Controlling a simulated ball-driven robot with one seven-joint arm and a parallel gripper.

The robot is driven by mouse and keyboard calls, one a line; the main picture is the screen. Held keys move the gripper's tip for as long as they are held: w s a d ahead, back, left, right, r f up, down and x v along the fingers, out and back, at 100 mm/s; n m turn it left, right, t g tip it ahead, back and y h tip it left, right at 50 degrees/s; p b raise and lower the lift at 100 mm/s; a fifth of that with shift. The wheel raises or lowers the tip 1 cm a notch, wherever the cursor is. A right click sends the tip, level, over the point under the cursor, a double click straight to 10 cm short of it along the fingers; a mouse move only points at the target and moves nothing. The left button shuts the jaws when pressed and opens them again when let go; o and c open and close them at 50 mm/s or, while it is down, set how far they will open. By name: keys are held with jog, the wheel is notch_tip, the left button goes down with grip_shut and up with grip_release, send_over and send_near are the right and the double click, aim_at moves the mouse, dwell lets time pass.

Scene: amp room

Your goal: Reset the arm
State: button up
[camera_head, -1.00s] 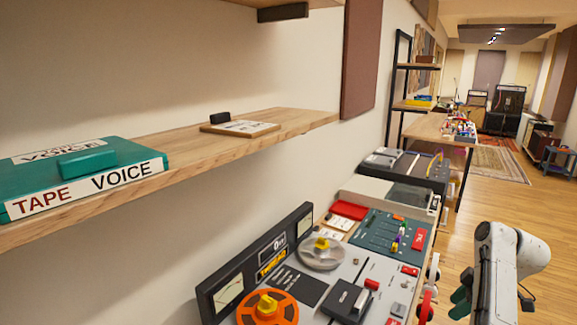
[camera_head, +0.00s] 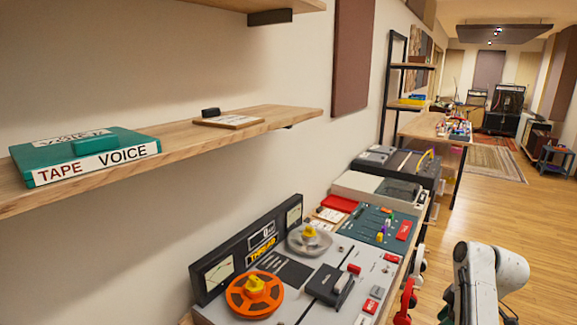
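My white arm (camera_head: 484,275) shows at the lower right, in front of the wooden floor and to the right of the bench of tape equipment. A small dark green part shows low beside it, at the bottom edge of the picture. The fingertips of my gripper cannot be made out, so its state does not show. The arm stands apart from the shelf and the tape machine.
A teal TAPE VOICE box (camera_head: 86,157) and a small board (camera_head: 228,121) lie on the wall shelf (camera_head: 180,141). Below is a tape machine (camera_head: 291,274) with an orange reel (camera_head: 238,299). Open floor (camera_head: 480,205) lies to the right.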

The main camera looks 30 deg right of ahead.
jog(key=s+a+f+m+g, duration=0.1)
jog(key=a+f, duration=0.3)
jog(key=a, duration=0.5)
jog(key=s+a+f+m+g, duration=0.1)
jog(key=a+f, duration=0.3)
jog(key=a, duration=0.4)
jog(key=s+a+m+h, duration=0.1)
jog(key=s+a+m, duration=0.1)
jog(key=s+a, duration=0.9)
jog(key=a, duration=0.5)
jog(key=shift+s+a+h, duration=0.2)
jog(key=shift+s+h, duration=0.15)
jog(key=shift+h, duration=0.05)
jog(key=shift+f, duration=0.15)
